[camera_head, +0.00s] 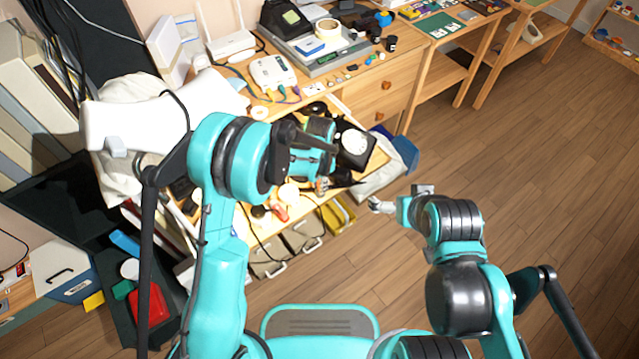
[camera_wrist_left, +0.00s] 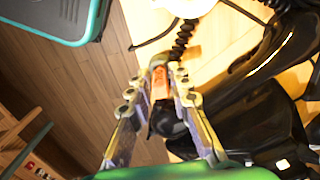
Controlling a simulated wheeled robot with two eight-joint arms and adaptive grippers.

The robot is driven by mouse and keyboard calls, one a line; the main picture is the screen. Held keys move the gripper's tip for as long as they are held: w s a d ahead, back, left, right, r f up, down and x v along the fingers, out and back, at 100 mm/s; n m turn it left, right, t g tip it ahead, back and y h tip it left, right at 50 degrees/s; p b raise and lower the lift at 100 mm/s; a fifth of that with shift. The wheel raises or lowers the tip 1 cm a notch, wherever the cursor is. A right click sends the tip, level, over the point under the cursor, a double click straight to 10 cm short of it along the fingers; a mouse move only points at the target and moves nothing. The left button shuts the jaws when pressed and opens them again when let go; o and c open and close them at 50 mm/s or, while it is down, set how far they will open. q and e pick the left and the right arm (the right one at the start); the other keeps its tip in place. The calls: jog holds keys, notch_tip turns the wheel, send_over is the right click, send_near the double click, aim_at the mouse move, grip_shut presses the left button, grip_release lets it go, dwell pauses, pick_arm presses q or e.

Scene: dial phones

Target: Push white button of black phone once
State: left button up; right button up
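The black phone (camera_head: 355,146) has a white round dial and sits on the desk, right of my left gripper in the head view. In the left wrist view, a glossy black body (camera_wrist_left: 262,110) fills the right side, with a small white spot (camera_wrist_left: 283,163) low on it; I cannot tell if that spot is the white button. My left gripper (camera_head: 322,187) is beside the phone; its fingers (camera_wrist_left: 159,78) stand apart with an orange and dark thing between or behind them. Contact is unclear. My right gripper (camera_head: 378,205) is away from the phone, its fingers too small to judge.
A coiled black cord (camera_wrist_left: 183,40) runs near the left fingertips. A white router (camera_head: 232,45), a white desk phone (camera_head: 272,74) and a tape roll (camera_head: 328,31) stand farther back. Floor to the right is open.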

pick_arm(q)
jog(key=shift+o, duration=0.7)
notch_tip(320, 180, up, 12)
dwell(0.5)
